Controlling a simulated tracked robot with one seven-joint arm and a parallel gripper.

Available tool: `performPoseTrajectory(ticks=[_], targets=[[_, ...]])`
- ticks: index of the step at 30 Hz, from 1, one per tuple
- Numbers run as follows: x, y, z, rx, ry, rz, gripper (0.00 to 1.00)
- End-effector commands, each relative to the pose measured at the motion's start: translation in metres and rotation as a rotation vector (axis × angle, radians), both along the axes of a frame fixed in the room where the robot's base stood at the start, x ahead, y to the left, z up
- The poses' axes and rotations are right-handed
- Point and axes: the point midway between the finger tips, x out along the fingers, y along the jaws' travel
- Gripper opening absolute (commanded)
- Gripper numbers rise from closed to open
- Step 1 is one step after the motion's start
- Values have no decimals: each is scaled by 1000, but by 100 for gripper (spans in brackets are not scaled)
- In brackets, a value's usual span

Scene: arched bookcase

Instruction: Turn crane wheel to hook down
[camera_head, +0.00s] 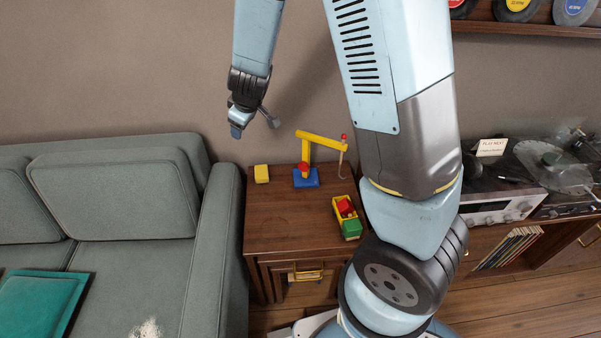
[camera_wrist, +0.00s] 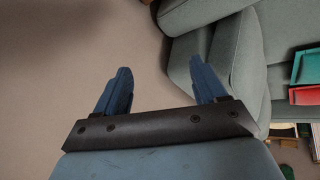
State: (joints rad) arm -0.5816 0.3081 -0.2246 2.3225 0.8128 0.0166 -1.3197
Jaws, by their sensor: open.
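A toy crane (camera_head: 304,168) stands on the wooden side cabinet. It has a blue base, a yellow mast and a yellow arm reaching right. A red part sits low on the mast; I cannot tell clearly whether it is the wheel. A hook (camera_head: 341,170) hangs from the red-tipped end of the arm, above the cabinet top. My gripper (camera_head: 254,122) is open and empty, above and left of the crane, apart from it. In the wrist view both blue fingers of my gripper (camera_wrist: 161,85) are spread with nothing between them; the crane does not show there.
A toy truck (camera_head: 352,227) with red and yellow parts and a yellow block (camera_head: 262,174) are on the cabinet (camera_head: 272,222). A grey sofa (camera_head: 120,210) stands close on the left. A turntable (camera_head: 552,170) is at right. The cabinet's front left top is bare.

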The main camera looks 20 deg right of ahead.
Motion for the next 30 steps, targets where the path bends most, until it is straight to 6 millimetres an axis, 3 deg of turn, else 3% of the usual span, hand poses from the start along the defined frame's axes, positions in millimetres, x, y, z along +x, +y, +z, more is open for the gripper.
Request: performPoseTrajectory(ticks=[3, 14, 30], targets=[[5, 7, -32, -81, -7, 40, 71], [10, 13, -118, -363, -34, 167, 71], [-6, -10, -225, -893, -40, 390, 71]])
